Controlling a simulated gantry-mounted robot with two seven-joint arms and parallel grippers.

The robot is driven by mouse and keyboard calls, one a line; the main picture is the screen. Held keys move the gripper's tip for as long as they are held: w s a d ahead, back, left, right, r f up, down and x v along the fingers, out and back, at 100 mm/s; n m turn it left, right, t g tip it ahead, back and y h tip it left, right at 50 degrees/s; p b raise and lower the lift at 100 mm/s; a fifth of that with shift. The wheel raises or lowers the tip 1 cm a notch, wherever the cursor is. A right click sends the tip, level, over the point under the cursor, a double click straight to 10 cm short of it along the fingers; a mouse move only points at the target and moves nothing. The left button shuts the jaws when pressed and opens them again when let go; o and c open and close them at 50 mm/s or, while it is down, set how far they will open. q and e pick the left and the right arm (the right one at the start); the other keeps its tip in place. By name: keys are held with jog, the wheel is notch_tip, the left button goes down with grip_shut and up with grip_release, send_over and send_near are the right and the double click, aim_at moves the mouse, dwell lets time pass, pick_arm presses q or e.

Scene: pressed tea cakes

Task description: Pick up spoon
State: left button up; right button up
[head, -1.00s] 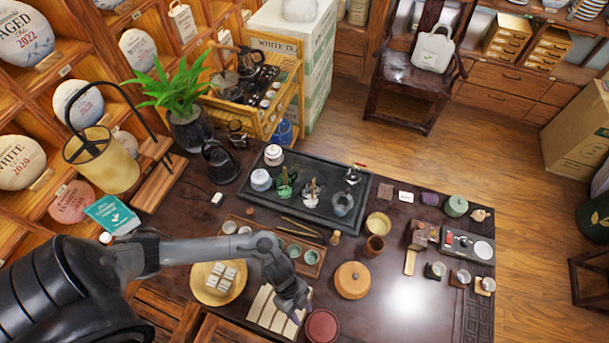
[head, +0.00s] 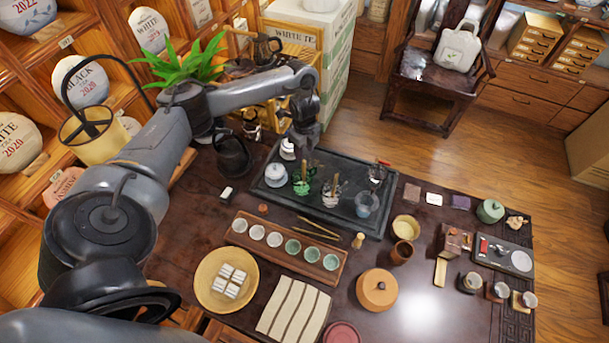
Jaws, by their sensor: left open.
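No spoon can be made out for certain. A thin wooden handle-like piece stands in a green cup (head: 303,184) on the dark tea tray (head: 265,192), and another stands at a white piece (head: 331,194) to its right. Slim tan sticks (head: 318,228) lie on the table in front of the tray. My left gripper (head: 301,150) is open, pointing down over the far left part of the tray, behind the green cup. It partly hides a white pot there. My right gripper is out of view.
A lidded white cup (head: 275,175) and a glass cup (head: 366,204) stand on the tray. In front are a wooden rack of small cups (head: 245,239), a yellow plate (head: 208,289) and a round orange-brown box (head: 377,290). A black kettle (head: 232,156) stands left of the tray.

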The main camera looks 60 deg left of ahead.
aim_at(304, 161)
pick_arm(q)
jog(key=shift+f+b, duration=0.8)
jog(key=shift+f, duration=1.2)
jog(key=shift+s+f+b, duration=0.1)
jog(key=shift+f+b, duration=1.15)
jog(key=shift+f, duration=1.15)
jog(key=shift+c, duration=0.3)
grip_shut()
